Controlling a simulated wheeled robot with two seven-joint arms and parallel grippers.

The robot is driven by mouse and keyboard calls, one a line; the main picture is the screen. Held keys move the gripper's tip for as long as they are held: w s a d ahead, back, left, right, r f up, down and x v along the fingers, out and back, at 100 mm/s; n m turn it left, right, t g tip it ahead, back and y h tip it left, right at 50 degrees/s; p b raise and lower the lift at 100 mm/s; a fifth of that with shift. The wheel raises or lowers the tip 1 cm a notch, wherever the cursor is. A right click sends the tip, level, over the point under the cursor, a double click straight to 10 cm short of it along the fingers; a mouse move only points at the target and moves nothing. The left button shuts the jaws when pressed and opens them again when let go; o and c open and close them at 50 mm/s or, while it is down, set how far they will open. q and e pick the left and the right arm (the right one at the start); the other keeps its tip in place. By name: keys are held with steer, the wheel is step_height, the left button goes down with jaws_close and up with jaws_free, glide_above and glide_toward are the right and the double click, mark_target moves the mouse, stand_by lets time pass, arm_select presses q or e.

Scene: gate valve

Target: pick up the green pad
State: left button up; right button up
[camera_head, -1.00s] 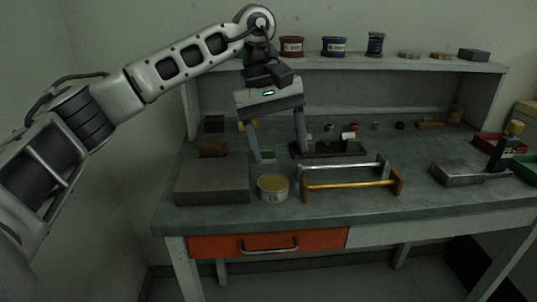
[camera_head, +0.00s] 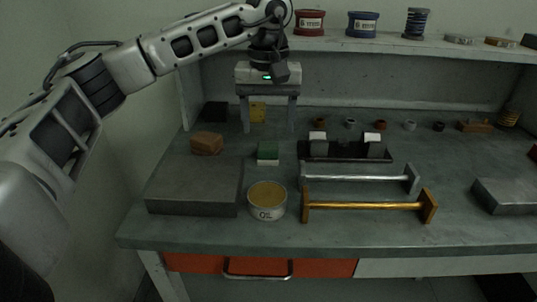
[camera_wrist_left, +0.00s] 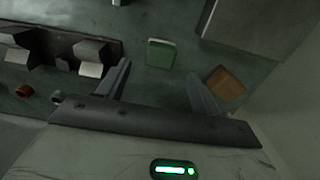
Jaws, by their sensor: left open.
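The green pad (camera_head: 268,152) is a small block with a green top and a pale lower side, lying on the workbench behind the round tin. In the left wrist view the green pad (camera_wrist_left: 160,53) lies beyond the fingertips, roughly between their lines. My left gripper (camera_head: 268,130) points down with its fingers spread, empty, above and behind the pad in the head view. In the left wrist view my left gripper (camera_wrist_left: 162,78) also shows open fingers with nothing between them. My right gripper is not in view.
A brown block (camera_head: 207,143) lies left of the pad, with a grey slab (camera_head: 195,185) in front of it. A tin (camera_head: 267,200) stands in front. A dark rack with blocks (camera_head: 346,150) and two bar handles (camera_head: 368,206) lie to the right. A shelf (camera_head: 400,46) runs behind.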

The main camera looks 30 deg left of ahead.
mark_target(268, 145)
arm_select(q)
steer(key=shift+s+f, duration=0.15)
steer(key=shift+f, duration=2.9)
steer(key=c, duration=1.1)
